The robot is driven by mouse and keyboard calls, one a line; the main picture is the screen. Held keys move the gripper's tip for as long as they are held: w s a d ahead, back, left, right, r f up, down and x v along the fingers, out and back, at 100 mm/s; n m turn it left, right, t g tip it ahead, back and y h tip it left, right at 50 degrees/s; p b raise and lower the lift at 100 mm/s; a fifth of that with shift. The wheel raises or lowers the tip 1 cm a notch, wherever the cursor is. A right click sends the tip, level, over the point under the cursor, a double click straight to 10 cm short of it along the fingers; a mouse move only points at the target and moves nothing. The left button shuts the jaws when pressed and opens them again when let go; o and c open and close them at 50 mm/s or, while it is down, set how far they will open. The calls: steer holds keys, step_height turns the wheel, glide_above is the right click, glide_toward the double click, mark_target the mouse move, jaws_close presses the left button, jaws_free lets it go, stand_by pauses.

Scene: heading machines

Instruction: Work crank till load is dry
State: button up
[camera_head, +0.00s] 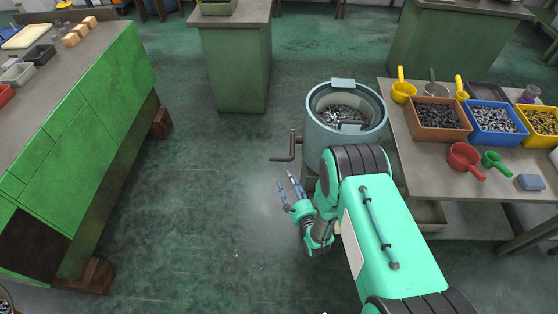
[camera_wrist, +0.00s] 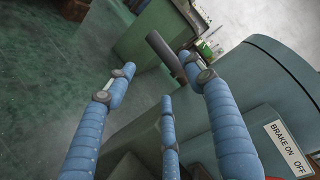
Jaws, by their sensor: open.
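The load of small metal parts (camera_head: 343,111) lies inside an open round drum (camera_head: 322,137) in the head view. The crank (camera_head: 288,152) is a dark bent arm on the drum's left side. In the wrist view the crank's handle (camera_wrist: 164,48) shows beyond the fingers, and the drum's blue-grey wall (camera_wrist: 270,75) fills the right. My gripper (camera_head: 286,187) is open and empty, below the crank in the head view and apart from it.
A table at right (camera_head: 440,178) holds bins of small parts, including a brown bin (camera_head: 437,134) and a blue bin (camera_head: 493,138), plus scoops such as a red one (camera_head: 464,157). A green bench (camera_head: 95,120) stands at left. The floor between (camera_head: 210,170) is clear.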

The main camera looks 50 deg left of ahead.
mark_target(279, 160)
steer(key=b+x, duration=0.3)
steer(key=x, duration=1)
steer(key=shift+w+a, duration=0.1)
steer(key=shift+w, duration=0.05)
steer(key=shift+r, duration=0.1)
jaws_close()
